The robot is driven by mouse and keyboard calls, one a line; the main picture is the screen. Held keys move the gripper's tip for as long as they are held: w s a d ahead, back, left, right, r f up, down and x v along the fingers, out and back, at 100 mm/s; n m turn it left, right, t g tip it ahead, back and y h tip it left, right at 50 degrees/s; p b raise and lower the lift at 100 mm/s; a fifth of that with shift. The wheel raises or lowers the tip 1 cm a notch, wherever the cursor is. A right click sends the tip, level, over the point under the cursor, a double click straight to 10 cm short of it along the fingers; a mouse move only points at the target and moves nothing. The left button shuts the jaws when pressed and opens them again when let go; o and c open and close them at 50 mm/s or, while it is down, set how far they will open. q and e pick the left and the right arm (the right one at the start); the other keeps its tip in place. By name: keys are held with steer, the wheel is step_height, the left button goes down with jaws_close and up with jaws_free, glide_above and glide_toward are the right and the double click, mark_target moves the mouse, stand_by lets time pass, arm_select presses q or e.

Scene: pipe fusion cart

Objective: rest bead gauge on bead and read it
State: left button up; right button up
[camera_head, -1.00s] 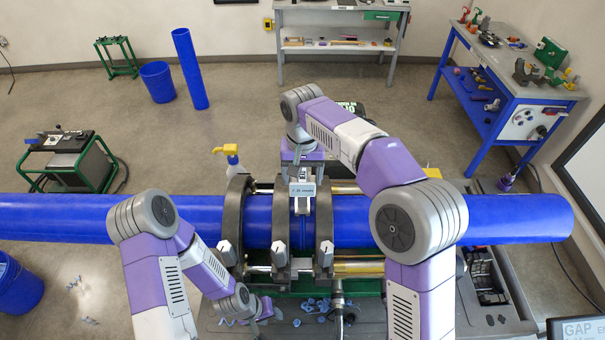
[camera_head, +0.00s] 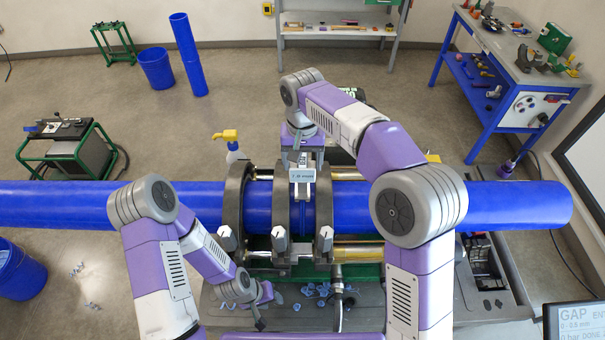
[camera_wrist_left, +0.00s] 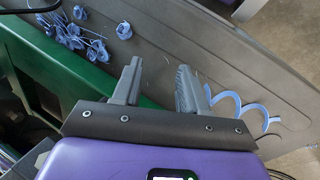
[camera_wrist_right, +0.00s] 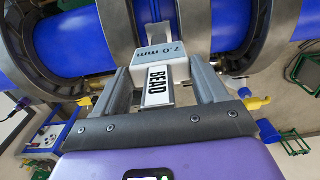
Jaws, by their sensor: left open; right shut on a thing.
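My right gripper (camera_wrist_right: 168,88) is shut on the bead gauge. The gauge has a white head marked "7.0 mm" (camera_wrist_right: 160,50) and a stem marked "BEAD" in the right wrist view. In the head view the gauge (camera_head: 302,174) is at the blue pipe (camera_head: 258,208), between the middle and right clamp rings. Whether it touches the bead cannot be told; the bead itself is not clearly visible. My left gripper (camera_wrist_left: 158,85) is open and empty. In the head view it (camera_head: 262,308) is low, in front of the clamp frame, over the grey tray.
Blue shavings (camera_wrist_left: 85,35) lie on the grey tray surface. Dark clamp rings (camera_head: 235,205) with pale knobs surround the pipe. A yellow-topped spray bottle (camera_head: 230,145) stands behind it. A screen (camera_head: 578,322) showing "GAP" is at lower right. Tables stand at the back.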

steer(key=shift+s+f, duration=0.1)
steer(key=shift+f, duration=0.1)
step_height(320, 180, up, 5)
steer(key=p, duration=0.5)
steer(key=shift+r, duration=0.1)
steer(key=shift+r+p, duration=0.3)
steer(key=shift+r, duration=0.8)
arm_select(q)
step_height(320, 180, up, 6)
steer(key=shift+f, duration=0.2)
steer(key=shift+s, duration=0.1)
